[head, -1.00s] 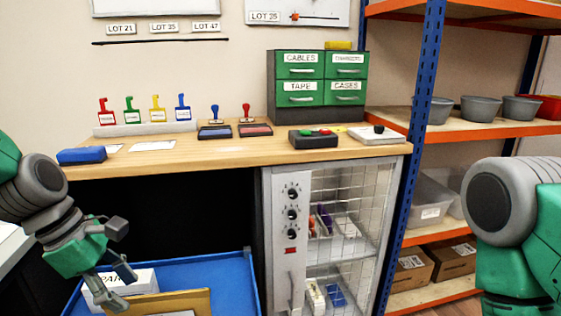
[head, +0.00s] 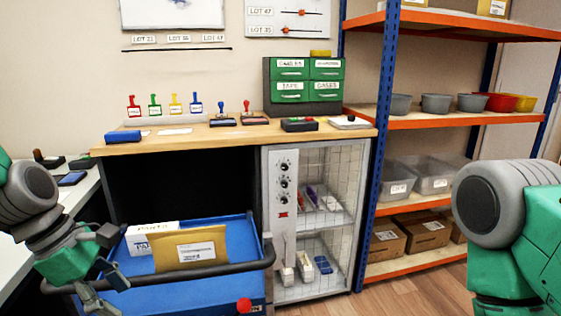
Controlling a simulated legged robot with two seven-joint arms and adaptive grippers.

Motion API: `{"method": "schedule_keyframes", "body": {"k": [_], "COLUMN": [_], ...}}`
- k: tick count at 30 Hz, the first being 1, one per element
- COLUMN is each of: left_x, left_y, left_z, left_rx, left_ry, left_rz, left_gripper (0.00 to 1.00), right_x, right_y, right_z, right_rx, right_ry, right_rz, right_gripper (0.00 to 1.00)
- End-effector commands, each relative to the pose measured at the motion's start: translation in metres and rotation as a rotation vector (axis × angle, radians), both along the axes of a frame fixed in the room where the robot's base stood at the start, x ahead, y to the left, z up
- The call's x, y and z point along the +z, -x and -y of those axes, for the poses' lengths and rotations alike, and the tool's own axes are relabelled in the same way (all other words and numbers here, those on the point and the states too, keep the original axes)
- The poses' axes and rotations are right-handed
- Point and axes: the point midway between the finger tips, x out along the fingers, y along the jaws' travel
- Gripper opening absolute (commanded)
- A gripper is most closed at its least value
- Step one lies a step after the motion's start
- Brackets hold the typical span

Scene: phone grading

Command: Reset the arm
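My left gripper (head: 104,276) is at the lower left in the head view, in front of the blue cart's left side. Its fingers are spread apart with nothing between them. My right arm (head: 510,225) shows at the right edge as a grey joint and green links. Its gripper is out of the picture.
A blue cart (head: 222,297) with a dark handle holds a white box (head: 150,236) and a brown envelope (head: 189,250). Behind it stand a wooden bench (head: 200,140) and a wire-fronted cabinet (head: 318,200). Orange shelving (head: 432,121) is at the right, with bare floor in front.

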Motion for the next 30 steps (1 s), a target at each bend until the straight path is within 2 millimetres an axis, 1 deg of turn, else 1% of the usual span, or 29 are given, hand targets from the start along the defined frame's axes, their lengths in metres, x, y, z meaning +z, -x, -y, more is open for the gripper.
{"method": "schedule_keyframes", "body": {"k": [8,11,17,20,23,24,27,30], "left_x": [-0.046,-0.065,-0.115,-0.144,-0.177,-0.189,-0.213,-0.227], "left_y": [0.010,0.019,0.043,0.065,0.099,0.116,0.156,0.188], "left_z": [-0.006,-0.009,-0.015,-0.019,-0.021,-0.022,-0.020,-0.017], "left_rx": [-0.165,-0.253,-0.503,-0.688,-0.946,-1.069,-1.365,-1.596], "left_ry": [-0.102,-0.149,-0.257,-0.316,-0.373,-0.391,-0.415,-0.417], "left_rz": [0.035,0.054,0.091,0.109,0.132,0.144,0.186,0.231], "left_gripper": [0.39,0.39,0.39,0.39,0.39,0.39,0.39,0.39], "right_x": [0.008,0.011,0.020,0.027,0.035,0.039,0.047,0.053], "right_y": [-0.001,0.000,0.000,0.000,0.000,0.000,0.000,0.000], "right_z": [0.000,0.000,0.000,0.000,0.000,0.000,0.000,0.000], "right_rx": [0.000,0.000,0.000,0.000,0.000,0.000,0.000,0.000], "right_ry": [0.000,0.000,0.000,0.000,0.000,0.000,0.000,0.000], "right_rz": [0.001,0.001,0.000,0.000,0.000,0.000,0.000,0.000], "right_gripper": [0.34,0.34,0.34,0.34,0.34,0.34,0.34,0.34]}}
